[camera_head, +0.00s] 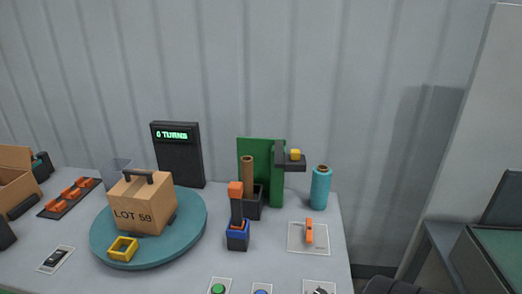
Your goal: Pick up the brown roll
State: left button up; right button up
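The brown roll (248,174) is a slim upright cylinder near the middle of the table. Its lower end is inside a dark open holder (254,204), so its bottom is hidden. A dark post with an orange top (236,189) stands just in front of it and to its left, in a blue and black base (237,236). A green upright panel (275,187) is behind it. I cannot make out either of my grippers. Dark shapes cut off at the left edge and the bottom right are too partial to identify.
A teal turntable (101,240) carries a "LOT 59" box (145,210) and a yellow open frame (123,248). A teal cylinder (320,188) stands to the right. An orange piece (309,231) lies on a pale square.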

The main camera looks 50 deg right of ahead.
aim_at(246, 161)
jog(key=z, duration=1.8)
